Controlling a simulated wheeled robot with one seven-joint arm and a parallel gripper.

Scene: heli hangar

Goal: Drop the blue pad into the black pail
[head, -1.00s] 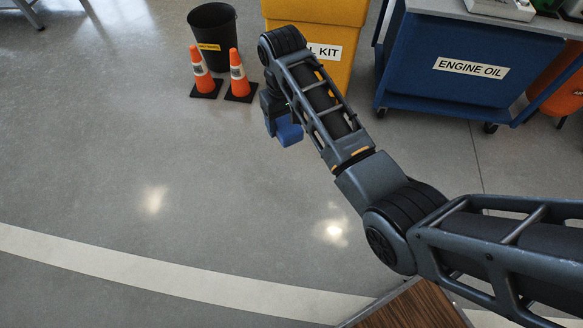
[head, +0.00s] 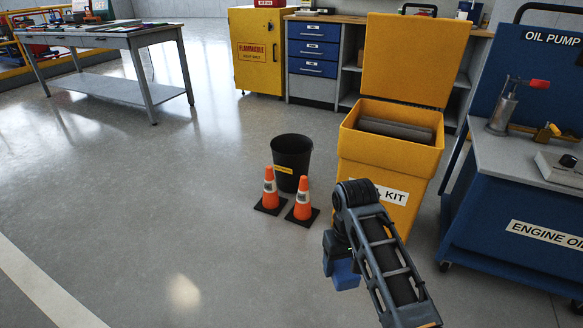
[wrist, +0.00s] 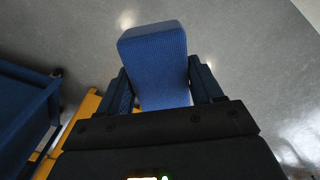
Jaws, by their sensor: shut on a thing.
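The blue pad (wrist: 157,62) is clamped between the two fingers of my gripper (wrist: 165,85) in the wrist view. In the head view the blue pad (head: 345,274) hangs below my gripper (head: 338,258), in the air in front of the yellow kit bin. The black pail (head: 291,160) stands upright on the floor, left of the yellow bin and farther back than my gripper. Its rim is open at the top; its bottom is partly hidden by the cones.
Two orange cones (head: 269,188) (head: 303,195) stand just in front of the pail. The yellow kit bin (head: 400,160), lid raised, stands right of it. A blue engine oil cart (head: 515,215) is at the right. A grey table (head: 120,42) is far left. The floor left of the pail is clear.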

